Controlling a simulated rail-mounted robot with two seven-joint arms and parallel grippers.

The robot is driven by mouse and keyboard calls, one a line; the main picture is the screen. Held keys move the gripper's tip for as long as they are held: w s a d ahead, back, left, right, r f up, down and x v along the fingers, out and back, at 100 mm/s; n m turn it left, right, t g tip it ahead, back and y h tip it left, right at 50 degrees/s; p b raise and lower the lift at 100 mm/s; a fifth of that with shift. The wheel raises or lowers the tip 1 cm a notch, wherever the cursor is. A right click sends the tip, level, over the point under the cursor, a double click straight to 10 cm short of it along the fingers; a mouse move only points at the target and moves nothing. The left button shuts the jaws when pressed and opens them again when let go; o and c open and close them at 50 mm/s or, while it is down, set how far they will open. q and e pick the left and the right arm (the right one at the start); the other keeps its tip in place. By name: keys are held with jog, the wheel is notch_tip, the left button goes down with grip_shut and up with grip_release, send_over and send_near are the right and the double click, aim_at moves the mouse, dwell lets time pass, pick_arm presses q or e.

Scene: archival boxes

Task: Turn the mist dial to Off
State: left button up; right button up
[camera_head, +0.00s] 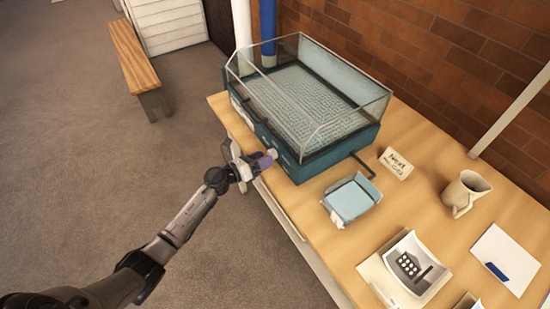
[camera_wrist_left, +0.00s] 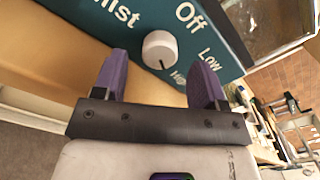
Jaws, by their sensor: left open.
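The mist dial (camera_wrist_left: 159,47) is a round white knob on the dark teal front panel in the left wrist view. A short dark mark at its lower edge points down, nearest the "High" label; "Off" is at its upper right and "Low" at its right. In the head view the dial (camera_head: 272,153) sits low on the front of the teal cabinet (camera_head: 325,158). My left gripper (camera_head: 262,162) is at the dial. In the wrist view its purple fingers (camera_wrist_left: 156,62) are open, one on each side below the knob, apart from it. My right gripper is out of view.
The cabinet has a clear cover (camera_head: 350,88) and stands on a wooden table (camera_head: 400,235). A blue tray (camera_head: 351,199), a card sign (camera_head: 396,163), a jug (camera_head: 463,195) and a keypad device (camera_head: 408,266) are to its right. A bench (camera_head: 135,62) stands at upper left.

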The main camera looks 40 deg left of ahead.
pick_arm(q)
jog(key=shift+x, duration=1)
jog(key=c, duration=0.9)
jog(key=shift+c, duration=0.2)
